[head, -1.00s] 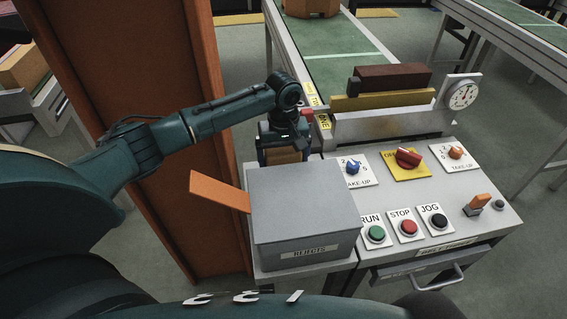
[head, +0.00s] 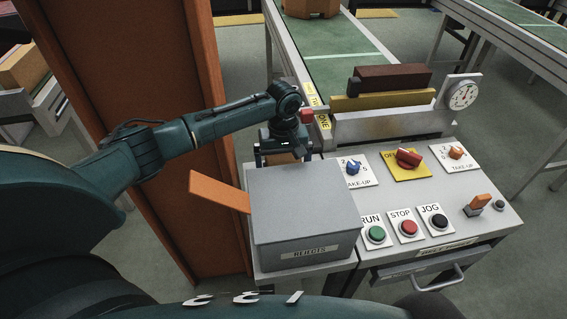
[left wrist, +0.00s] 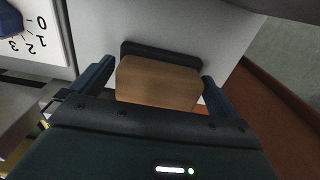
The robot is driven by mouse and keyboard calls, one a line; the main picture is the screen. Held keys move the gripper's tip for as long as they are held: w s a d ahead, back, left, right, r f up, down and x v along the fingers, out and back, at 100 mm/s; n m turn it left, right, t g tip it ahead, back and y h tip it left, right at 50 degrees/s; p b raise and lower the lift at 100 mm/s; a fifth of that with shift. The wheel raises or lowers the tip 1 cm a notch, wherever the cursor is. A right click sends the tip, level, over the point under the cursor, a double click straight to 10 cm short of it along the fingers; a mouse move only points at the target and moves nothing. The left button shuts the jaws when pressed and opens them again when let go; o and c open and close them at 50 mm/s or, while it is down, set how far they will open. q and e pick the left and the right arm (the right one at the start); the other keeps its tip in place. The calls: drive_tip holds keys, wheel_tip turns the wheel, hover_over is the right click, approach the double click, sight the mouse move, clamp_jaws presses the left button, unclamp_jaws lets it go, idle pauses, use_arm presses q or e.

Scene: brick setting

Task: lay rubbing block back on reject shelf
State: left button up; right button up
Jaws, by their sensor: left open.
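The rubbing block (left wrist: 158,82) shows in the left wrist view as a tan wooden block with a dark strip along its far side, against a light grey surface. My left gripper (left wrist: 158,85) is open, with one finger on each side of the block and a gap on both sides. I cannot tell exactly what the block rests on. My right gripper is not in view.
An orange flap (head: 220,191) sticks out left of the box. A control panel (head: 440,195) with knobs and buttons is at right, with a dial gauge (head: 461,95) behind. A rust-brown column (head: 160,80) stands at left. A green-topped conveyor (head: 345,75) runs behind.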

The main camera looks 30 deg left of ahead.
sight(284, 159)
use_arm(q)
wheel_tip(284, 159, up, 12)
drive_tip(key=shift+f, duration=0.15)
drive_tip(key=shift+d, duration=0.1)
idle(0.5)
